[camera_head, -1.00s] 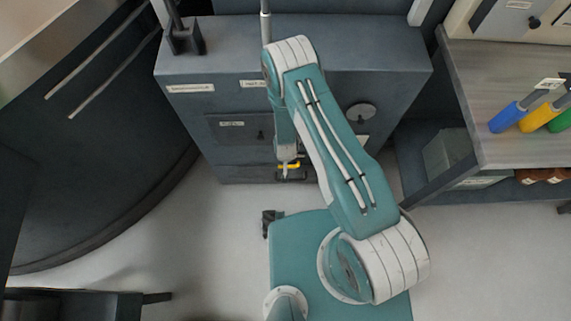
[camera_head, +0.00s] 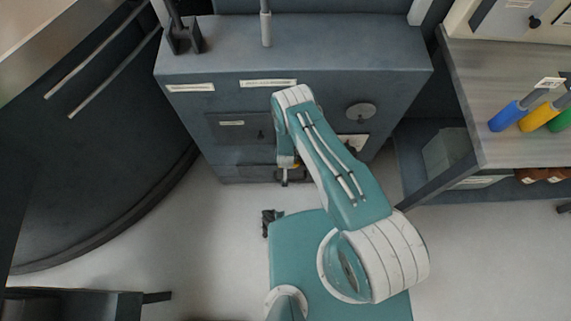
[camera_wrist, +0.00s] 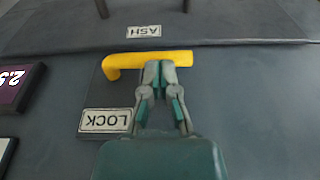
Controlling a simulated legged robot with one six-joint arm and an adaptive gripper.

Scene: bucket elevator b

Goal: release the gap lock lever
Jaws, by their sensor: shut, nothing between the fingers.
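The gap lock lever is a yellow bar (camera_wrist: 125,61) lying across the dark cabinet face in the wrist view, with a bent left end. A "LOCK" label (camera_wrist: 105,121), upside down there, sits below its left end. My gripper (camera_wrist: 159,70) is shut, with its fingertips overlapping the middle of the bar. I cannot tell whether they touch it or are just in front of it. In the head view, only a small yellow bit of the lever (camera_head: 296,165) shows beside my arm; the rest is hidden.
The dark cabinet (camera_head: 230,105) stands ahead, with a round knob (camera_head: 361,112) at its right. An "ASH" label (camera_wrist: 158,32) is above the lever in the wrist view. A bench (camera_head: 500,75) with coloured-handled tools stands right.

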